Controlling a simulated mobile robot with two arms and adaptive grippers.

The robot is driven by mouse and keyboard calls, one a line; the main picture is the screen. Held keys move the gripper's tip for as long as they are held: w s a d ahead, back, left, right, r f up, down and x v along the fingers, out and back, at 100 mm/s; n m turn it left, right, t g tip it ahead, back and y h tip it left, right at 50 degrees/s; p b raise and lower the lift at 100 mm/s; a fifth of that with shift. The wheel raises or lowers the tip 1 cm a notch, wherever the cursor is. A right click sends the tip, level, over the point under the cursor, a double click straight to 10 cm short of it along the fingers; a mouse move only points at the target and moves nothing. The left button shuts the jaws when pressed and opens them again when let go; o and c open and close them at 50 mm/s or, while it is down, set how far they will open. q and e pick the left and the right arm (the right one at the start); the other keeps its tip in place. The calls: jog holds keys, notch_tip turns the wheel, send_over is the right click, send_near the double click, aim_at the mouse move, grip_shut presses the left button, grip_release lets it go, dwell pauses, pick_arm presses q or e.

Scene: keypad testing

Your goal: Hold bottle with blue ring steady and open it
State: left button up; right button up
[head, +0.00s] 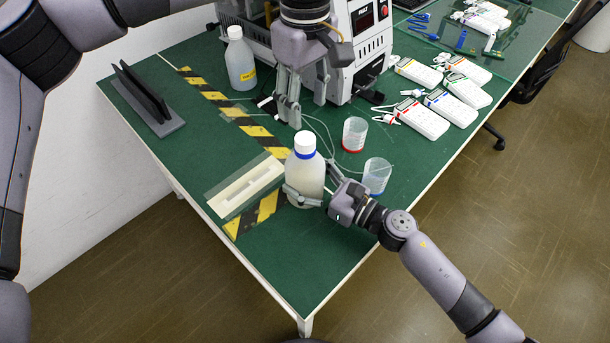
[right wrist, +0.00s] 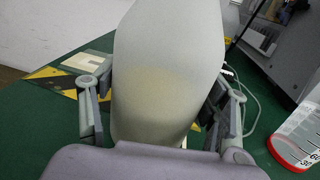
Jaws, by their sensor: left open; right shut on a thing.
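The bottle with the blue ring (head: 305,172) stands upright near the front corner of the green table, its white cap on. My right gripper (head: 305,198) is shut around the lower body of this bottle. In the right wrist view the bottle body (right wrist: 165,75) fills the middle between the two fingers. My left gripper (head: 303,112) is open and empty, pointing down behind and above the bottle, apart from the cap. The cap and ring are out of the right wrist view.
Beakers with a red base (head: 354,134) and a blue base (head: 376,176) stand right of the bottle. A white holder (head: 246,189) lies to its left. Another white bottle (head: 240,60) and a power unit stand behind. Several keypads (head: 422,118) lie at right. The front corner is clear.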

aim_at(305, 138)
jog(key=c, duration=0.5)
pick_arm(q)
jog(key=shift+m, duration=0.7)
pick_arm(e)
jog(key=c, duration=0.3)
pick_arm(q)
jog(key=m, duration=0.6)
jog(key=shift+m, duration=0.4)
pick_arm(e)
grip_shut()
pick_arm(q)
jog(key=m, duration=0.5)
jog(key=shift+f, duration=4)
jog(key=shift+c, duration=0.2)
